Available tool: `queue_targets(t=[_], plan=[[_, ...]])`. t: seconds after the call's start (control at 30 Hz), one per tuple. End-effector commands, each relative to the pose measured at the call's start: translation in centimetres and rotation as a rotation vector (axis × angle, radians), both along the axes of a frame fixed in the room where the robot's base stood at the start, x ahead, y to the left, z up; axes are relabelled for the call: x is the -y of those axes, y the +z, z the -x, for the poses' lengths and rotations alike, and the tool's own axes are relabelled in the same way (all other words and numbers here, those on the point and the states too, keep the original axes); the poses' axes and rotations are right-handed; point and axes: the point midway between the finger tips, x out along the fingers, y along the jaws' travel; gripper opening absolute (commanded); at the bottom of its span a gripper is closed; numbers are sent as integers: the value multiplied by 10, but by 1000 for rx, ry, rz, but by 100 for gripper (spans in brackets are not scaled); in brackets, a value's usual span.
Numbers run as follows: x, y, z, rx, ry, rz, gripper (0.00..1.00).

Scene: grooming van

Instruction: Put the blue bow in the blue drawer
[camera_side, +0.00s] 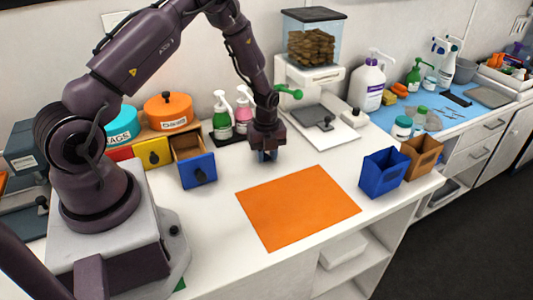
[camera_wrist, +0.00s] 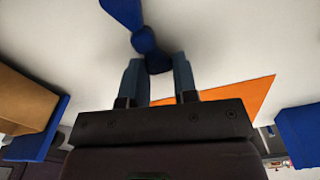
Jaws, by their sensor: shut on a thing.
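The blue bow (camera_wrist: 145,38) is a dark blue piece with a narrow knot and a flared loop. My gripper (camera_wrist: 158,82) is shut on it, with one lobe between the fingers and the other sticking out beyond them. In the side view my gripper (camera_side: 267,156) points down just above the white counter, and the bow is hard to make out there. The blue drawer (camera_side: 198,172) is pulled open, with a wooden inside and a dark knob, left of my gripper. It also shows at the left of the wrist view (camera_wrist: 38,146).
A yellow drawer (camera_side: 153,153) and a red one (camera_side: 119,154) sit left of the blue drawer. Pump bottles (camera_side: 222,116) stand behind my gripper. An orange mat (camera_side: 298,207) lies in front. A blue bin (camera_side: 383,173) and a brown bin (camera_side: 421,157) stand at the right.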

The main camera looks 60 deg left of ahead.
Motion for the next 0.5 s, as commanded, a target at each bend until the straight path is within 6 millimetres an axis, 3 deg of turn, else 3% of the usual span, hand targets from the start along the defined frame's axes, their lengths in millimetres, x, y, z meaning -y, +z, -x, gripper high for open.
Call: queue_targets(t=[0.4,0.43,0.5], plan=[[0,-5,0,0,0,0,2],[0,-4,0,1,0,-1,34],[0,-4,0,1,0,-1,50]])
